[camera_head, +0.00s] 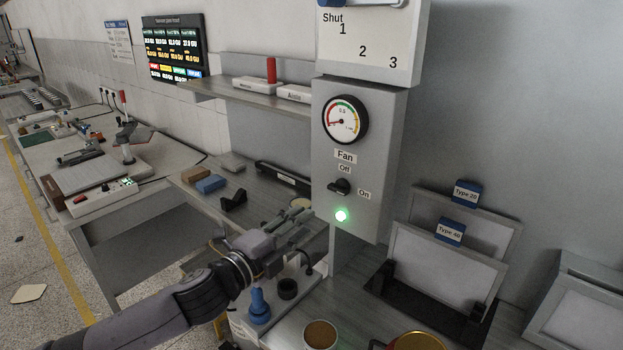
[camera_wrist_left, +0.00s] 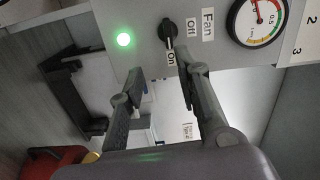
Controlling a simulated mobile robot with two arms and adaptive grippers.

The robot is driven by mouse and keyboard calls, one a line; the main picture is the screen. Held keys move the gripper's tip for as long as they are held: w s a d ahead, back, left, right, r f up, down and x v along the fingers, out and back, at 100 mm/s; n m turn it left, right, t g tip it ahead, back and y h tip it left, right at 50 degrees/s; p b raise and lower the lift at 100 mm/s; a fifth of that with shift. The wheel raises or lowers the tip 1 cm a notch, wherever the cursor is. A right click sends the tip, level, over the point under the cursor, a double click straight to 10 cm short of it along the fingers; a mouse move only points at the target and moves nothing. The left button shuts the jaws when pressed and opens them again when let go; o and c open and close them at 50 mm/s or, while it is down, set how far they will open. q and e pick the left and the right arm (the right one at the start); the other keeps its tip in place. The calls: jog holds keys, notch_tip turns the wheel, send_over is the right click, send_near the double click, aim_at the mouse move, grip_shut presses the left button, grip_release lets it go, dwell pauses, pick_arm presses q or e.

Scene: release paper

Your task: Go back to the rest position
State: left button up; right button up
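My left gripper (camera_head: 299,217) is in front of the grey fan panel (camera_head: 385,150), a little left of and below the fan knob (camera_head: 341,187). In the left wrist view its two fingers (camera_wrist_left: 160,63) stand apart with nothing between them. The black knob (camera_wrist_left: 168,32) shows just beyond the fingertips, and its handle points to the "On" label. I cannot tell from the wrist view alone how close the fingers are to it. The green light (camera_head: 341,215) below the knob is lit. My right gripper is in neither view.
A shelf (camera_head: 245,97) with a red cylinder (camera_head: 271,69) is behind the arm. A blue-topped object (camera_head: 259,306) and a round brown-topped container (camera_head: 320,334) stand below and near the arm. Framed panels (camera_head: 440,265) stand in a black holder at right. The floor at left is mostly clear.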

pick_arm(q)
jog(key=s+a+f+n+g+y, duration=0.2)
jog(key=s+a+f+n+y, duration=0.15)
jog(key=s+f+n, duration=0.45)
jog(key=s+a+f+n+g+y, duration=0.2)
jog(key=s+f+n+y, duration=0.25)
jog(key=f+n, duration=0.35)
jog(key=s+a+f+n+g+y, duration=0.1)
jog(key=s+a+f+n+g, duration=0.4)
jog(key=s, duration=0.6)
jog(key=s+a+f+n+g+y, duration=0.15)
jog(key=s+a+f, duration=0.25)
jog(key=s+f, duration=0.5)
notch_tip(320, 180, down, 26)
jog(key=s+g+b, duration=0.2)
jog(key=s+b, duration=0.1)
jog(key=b, duration=0.1)
jog(key=s+a+f+b, duration=0.1)
jog(key=s+f, duration=0.7)
jog(key=f, duration=0.3)
jog(key=s+a+f+g+b, duration=0.1)
jog(key=s+f+b, duration=0.1)
jog(key=s+f, duration=0.7)
jog(key=shift+a+f+m+b, duration=0.15)
jog(key=shift+f+m+b, duration=0.2)
jog(key=shift+f, duration=0.6)
